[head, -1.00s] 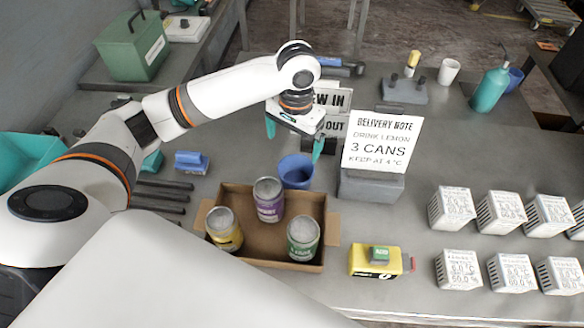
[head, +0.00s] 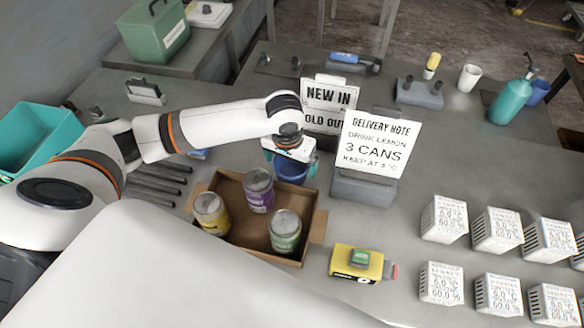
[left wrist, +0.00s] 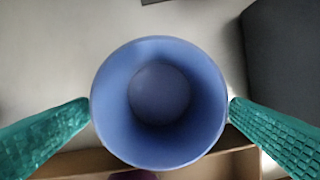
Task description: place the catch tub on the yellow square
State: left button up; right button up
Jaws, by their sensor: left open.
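The catch tub, a round blue open-topped tub (head: 291,173), stands on the grey table just behind the cardboard box. In the left wrist view the tub (left wrist: 160,103) is seen from straight above, upright and empty. My left gripper (head: 290,164) is over the tub, open, with one teal finger on each side of its rim. The fingertips look very close to the wall; I cannot tell whether they touch it. I see no flat yellow square on the table. My right gripper is not in view.
The cardboard box (head: 235,239) with three cans is directly in front of the tub. Signs, including the delivery note (head: 377,143), stand close to its right. A yellow device (head: 357,262) and several white cubes lie further right. A teal bin (head: 38,135) is at far left.

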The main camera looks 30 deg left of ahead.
aim_at(292, 173)
pick_arm(q)
jog(key=f, duration=0.2)
jog(key=w+f, duration=0.1)
jog(key=shift+a+f+p, duration=0.1)
jog(key=shift+f+p, duration=0.25)
